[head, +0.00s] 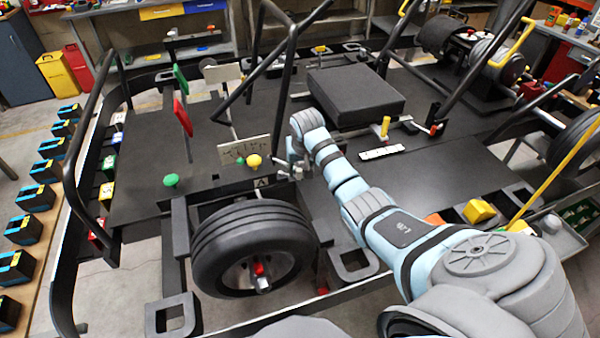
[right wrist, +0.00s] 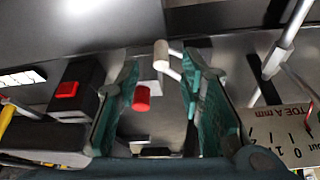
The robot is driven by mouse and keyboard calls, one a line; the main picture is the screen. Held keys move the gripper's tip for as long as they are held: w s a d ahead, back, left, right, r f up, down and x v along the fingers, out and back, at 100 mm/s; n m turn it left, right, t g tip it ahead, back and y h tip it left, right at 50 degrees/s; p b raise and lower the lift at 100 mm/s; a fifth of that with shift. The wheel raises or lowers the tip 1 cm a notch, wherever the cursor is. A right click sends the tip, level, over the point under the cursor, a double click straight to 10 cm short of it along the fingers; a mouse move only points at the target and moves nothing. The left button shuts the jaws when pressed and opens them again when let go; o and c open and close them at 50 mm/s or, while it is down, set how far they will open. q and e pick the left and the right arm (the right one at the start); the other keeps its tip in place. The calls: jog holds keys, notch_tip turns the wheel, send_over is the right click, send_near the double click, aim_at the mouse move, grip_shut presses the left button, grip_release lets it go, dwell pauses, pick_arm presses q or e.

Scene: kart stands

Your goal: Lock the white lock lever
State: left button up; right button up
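The white lock lever (right wrist: 161,54) shows in the right wrist view as a white rounded grip on a pale arm. It lies between and just beyond the fingers of my right gripper (right wrist: 160,76). The two teal fingers are spread apart, with no clear contact on the lever. A red cylindrical knob (right wrist: 141,98) also shows between the fingers, nearer the left one. In the head view my right gripper (head: 290,168) is low at the front of the kart stand, right of a yellow knob (head: 254,161); I cannot make out the lever there. My left gripper is not in view.
A toe gauge plate (right wrist: 285,132) stands close to the right finger in the right wrist view. A black block with a red button (right wrist: 67,90) is at the left. In the head view the front wheel (head: 250,238) is just below my gripper, and dark tubes rise behind.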

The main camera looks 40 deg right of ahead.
aim_at(299, 171)
jog(key=x, duration=0.4)
jog(key=shift+w+b, duration=0.2)
jog(key=shift+b, duration=0.2)
jog(key=shift+w+f, duration=0.1)
jog(key=shift+f, duration=0.15)
jog(key=shift+r, duration=0.2)
grip_shut()
jog(key=m+p, duration=0.1)
jog(key=p, duration=0.1)
jog(key=s+a+r+m+p, duration=0.1)
jog(key=p, duration=0.1)
jog(key=shift+s+a+m+g+h, duration=0.1)
jog(key=shift+a+m+g+h, duration=0.2)
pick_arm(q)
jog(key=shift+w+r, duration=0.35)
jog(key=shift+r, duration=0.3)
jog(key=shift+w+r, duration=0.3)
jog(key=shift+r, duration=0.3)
pick_arm(e)
jog(key=shift+a+f+m+g+h, duration=0.3)
jog(key=shift+a+f+m+h, duration=0.15)
jog(key=shift+m, duration=0.65)
jog(key=shift+d, duration=0.1)
